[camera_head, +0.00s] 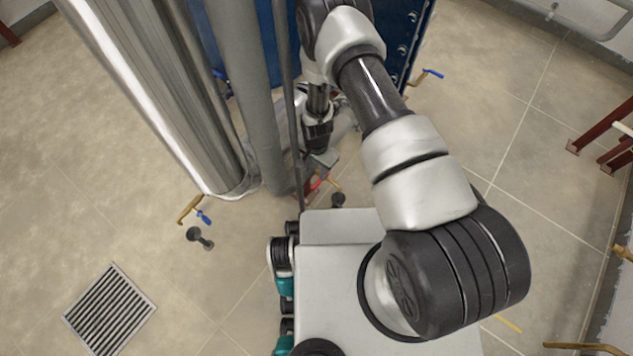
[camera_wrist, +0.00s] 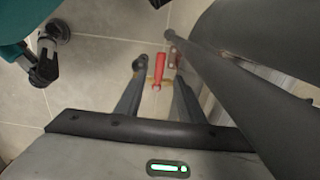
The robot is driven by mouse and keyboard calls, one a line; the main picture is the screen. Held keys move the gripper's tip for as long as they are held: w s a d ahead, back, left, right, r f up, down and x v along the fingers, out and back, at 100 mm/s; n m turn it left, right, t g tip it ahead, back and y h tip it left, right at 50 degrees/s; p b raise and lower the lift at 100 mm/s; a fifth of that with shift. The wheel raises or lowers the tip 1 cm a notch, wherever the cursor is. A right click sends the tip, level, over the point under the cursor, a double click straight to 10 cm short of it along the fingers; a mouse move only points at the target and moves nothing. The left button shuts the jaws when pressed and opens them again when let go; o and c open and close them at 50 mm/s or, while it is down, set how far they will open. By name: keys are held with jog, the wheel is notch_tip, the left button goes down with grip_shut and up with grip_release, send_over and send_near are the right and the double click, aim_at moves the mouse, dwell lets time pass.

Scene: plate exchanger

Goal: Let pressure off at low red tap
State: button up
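The low red tap shows in the wrist view as a red handle (camera_wrist: 159,69), with a brass-coloured part beside it. My gripper (camera_wrist: 158,82) is open, its two dark fingers on either side of the handle in the picture, with gaps visible at both sides. I cannot tell whether the handle is at fingertip depth. In the head view the red handle (camera_head: 314,186) is small and partly hidden near the floor, just below my gripper (camera_head: 322,160). My arm covers much of the area around it.
A thick grey pipe (camera_head: 245,90) and a shiny metal column (camera_head: 150,90) stand left of my gripper. Blue-handled taps are at left (camera_head: 203,216) and right (camera_head: 432,73). A floor drain (camera_head: 109,308) lies at lower left. Open tiled floor (camera_head: 490,130) lies to the right.

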aim_at(317, 183)
notch_tip(317, 183, down, 9)
jog(key=shift+r+b, duration=0.2)
jog(key=shift+b, duration=0.9)
grip_shut()
